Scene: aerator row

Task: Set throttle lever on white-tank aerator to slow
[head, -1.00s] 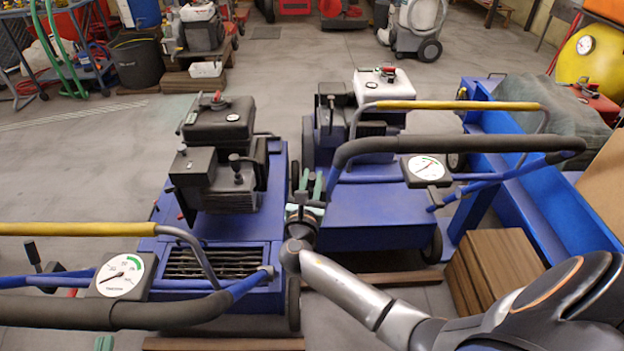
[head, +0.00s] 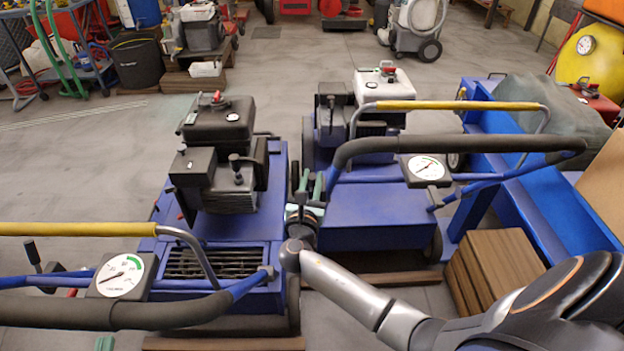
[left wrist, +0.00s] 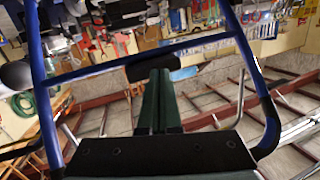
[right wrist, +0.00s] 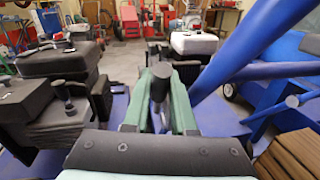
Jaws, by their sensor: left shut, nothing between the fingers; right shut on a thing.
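The white-tank aerator stands right of centre in the head view, with its white tank (head: 384,88) at the back and a blue deck (head: 380,215) in front. My right gripper (head: 311,180) is at the left side of this machine, in the gap between the two aerators. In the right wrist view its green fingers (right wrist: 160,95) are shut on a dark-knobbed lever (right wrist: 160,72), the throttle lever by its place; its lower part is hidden. My left gripper (head: 104,343) barely shows at the bottom edge of the head view. In the left wrist view its fingers (left wrist: 160,85) are shut and empty.
A dark-tank aerator (head: 218,120) stands close on the left. Yellow-topped handlebars (head: 450,105) and a round gauge (head: 426,168) are near my right arm. A blue trough (head: 540,190) and stacked wooden boards (head: 495,265) lie to the right.

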